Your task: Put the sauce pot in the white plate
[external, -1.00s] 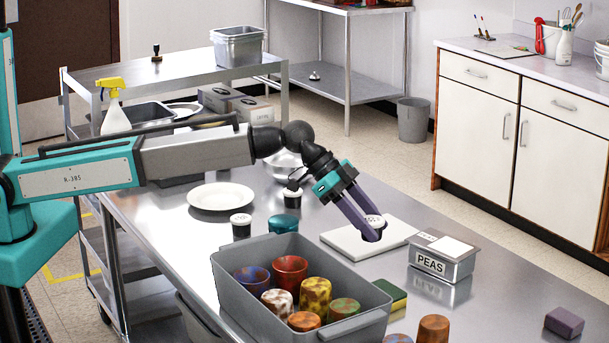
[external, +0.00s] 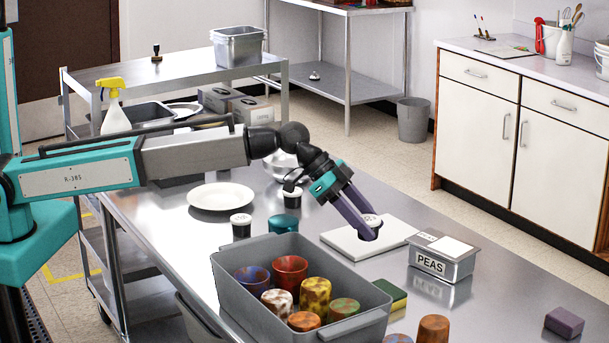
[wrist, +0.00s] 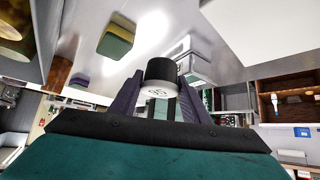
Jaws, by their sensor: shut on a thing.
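The sauce pot (external: 369,220), small and dark with a white lid, is between the fingers of my gripper (external: 366,232), over the white board; the fingers hide most of it. In the wrist view the pot (wrist: 161,70) shows its black side and white lid between the two purple fingers of my gripper (wrist: 160,98). My gripper is shut on it. I cannot tell its exact height above the board. The round white plate (external: 221,196) lies empty on the steel table, to the left of my gripper.
A grey bin (external: 245,313) of coloured cups is in front. The white board (external: 343,242), PEAS tin (external: 443,263) and green sponge (external: 390,294) lie rightward.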

